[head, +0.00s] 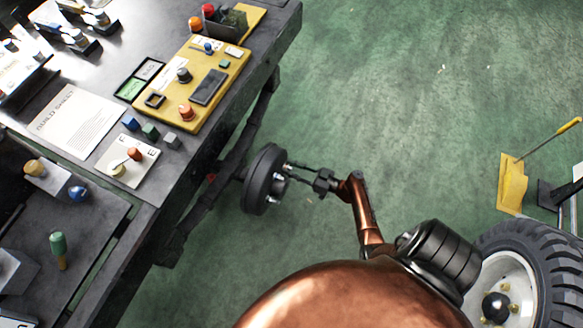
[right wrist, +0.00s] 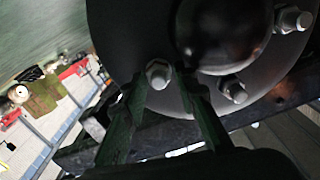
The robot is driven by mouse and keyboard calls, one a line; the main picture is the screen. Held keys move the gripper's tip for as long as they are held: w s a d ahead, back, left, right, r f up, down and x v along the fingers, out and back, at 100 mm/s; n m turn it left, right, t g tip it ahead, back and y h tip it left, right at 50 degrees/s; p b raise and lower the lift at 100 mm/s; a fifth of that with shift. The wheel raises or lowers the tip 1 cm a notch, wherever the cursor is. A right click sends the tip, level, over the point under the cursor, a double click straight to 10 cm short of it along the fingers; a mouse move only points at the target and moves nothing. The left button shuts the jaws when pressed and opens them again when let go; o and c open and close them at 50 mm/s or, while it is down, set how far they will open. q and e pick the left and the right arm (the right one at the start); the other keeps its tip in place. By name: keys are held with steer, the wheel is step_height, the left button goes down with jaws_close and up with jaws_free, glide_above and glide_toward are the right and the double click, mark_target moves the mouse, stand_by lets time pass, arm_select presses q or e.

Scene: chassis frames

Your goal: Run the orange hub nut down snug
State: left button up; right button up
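The dark round hub (head: 264,180) hangs on the side of the workbench frame, and it fills the top of the right wrist view (right wrist: 130,30). Several silver-grey studs or nuts stand out from its face, one at the lower left (right wrist: 158,74), one below centre (right wrist: 234,91) and one at the upper right (right wrist: 292,20). I see no orange nut on the hub. My right gripper (head: 288,174) reaches to the hub face. In the wrist view its fingers (right wrist: 160,82) are spread on either side of the lower-left stud, with a gap visible. My left gripper is not in view.
A large tyre (head: 545,260) stands at lower right, near a yellow wedge (head: 511,185). Green floor right of the hub is free.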

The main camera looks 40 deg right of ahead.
steer(key=shift+c, duration=0.7)
jaws_close()
steer(key=shift+m, duration=0.4)
